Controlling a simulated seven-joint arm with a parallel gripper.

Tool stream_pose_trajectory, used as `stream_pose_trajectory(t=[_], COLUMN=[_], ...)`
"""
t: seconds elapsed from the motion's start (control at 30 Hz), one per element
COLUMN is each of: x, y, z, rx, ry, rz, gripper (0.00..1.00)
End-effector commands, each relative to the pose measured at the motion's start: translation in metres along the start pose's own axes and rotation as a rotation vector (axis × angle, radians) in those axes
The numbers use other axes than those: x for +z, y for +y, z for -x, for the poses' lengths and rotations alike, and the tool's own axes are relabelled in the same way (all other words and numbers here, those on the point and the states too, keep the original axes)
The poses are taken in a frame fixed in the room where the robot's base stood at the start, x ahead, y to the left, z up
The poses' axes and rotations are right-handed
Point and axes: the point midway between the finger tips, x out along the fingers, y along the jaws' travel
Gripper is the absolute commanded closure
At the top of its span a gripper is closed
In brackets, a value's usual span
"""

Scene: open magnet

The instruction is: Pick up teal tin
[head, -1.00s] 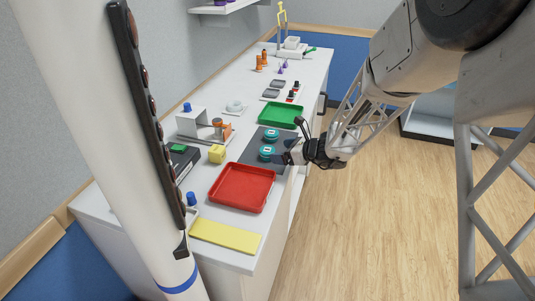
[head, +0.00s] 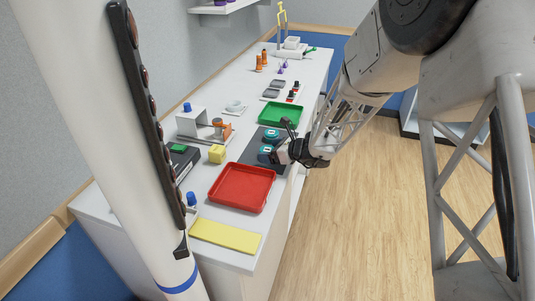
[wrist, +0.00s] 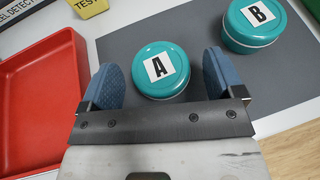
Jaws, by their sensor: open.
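Two round teal tins stand on a dark grey mat (wrist: 120,45). The teal tin labelled A (wrist: 160,84) is between the two blue finger pads of my gripper (wrist: 165,85) in the wrist view, with a gap showing on each side. The teal tin labelled B (wrist: 250,30) stands beyond it at the upper right, outside the fingers. In the head view, my gripper (head: 280,155) is at the mat's right edge, beside the nearer tin (head: 264,154). The farther tin (head: 271,136) stands behind it. My gripper is open and holds nothing.
A red tray (head: 241,188) lies in front of the mat, and shows at left in the wrist view. A green tray (head: 281,114) lies behind. A yellow block (head: 217,154) stands left of the mat. The counter's edge runs along the right.

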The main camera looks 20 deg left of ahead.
Motion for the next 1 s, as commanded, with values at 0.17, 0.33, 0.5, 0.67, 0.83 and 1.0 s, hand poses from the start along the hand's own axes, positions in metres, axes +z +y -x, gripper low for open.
stream_pose_trajectory(t=[0.17, 0.33, 0.5, 0.67, 0.83, 1.0], x=[-0.0001, -0.0001, -0.0002, -0.0002, 0.0, 0.0014], y=[0.0001, 0.0001, 0.0002, 0.0001, 0.0001, 0.0001], z=[0.0001, 0.0001, 0.0001, 0.0001, 0.0001, 0.0007], rx=[0.0, 0.0, 0.0, 0.0, 0.0, 0.0], ry=[0.0, 0.0, 0.0, 0.0, 0.0, 0.0], rz=[0.0, 0.0, 0.0, 0.0, 0.0, 0.0], gripper=[0.13, 0.16, 0.42, 0.66, 0.67, 0.67])
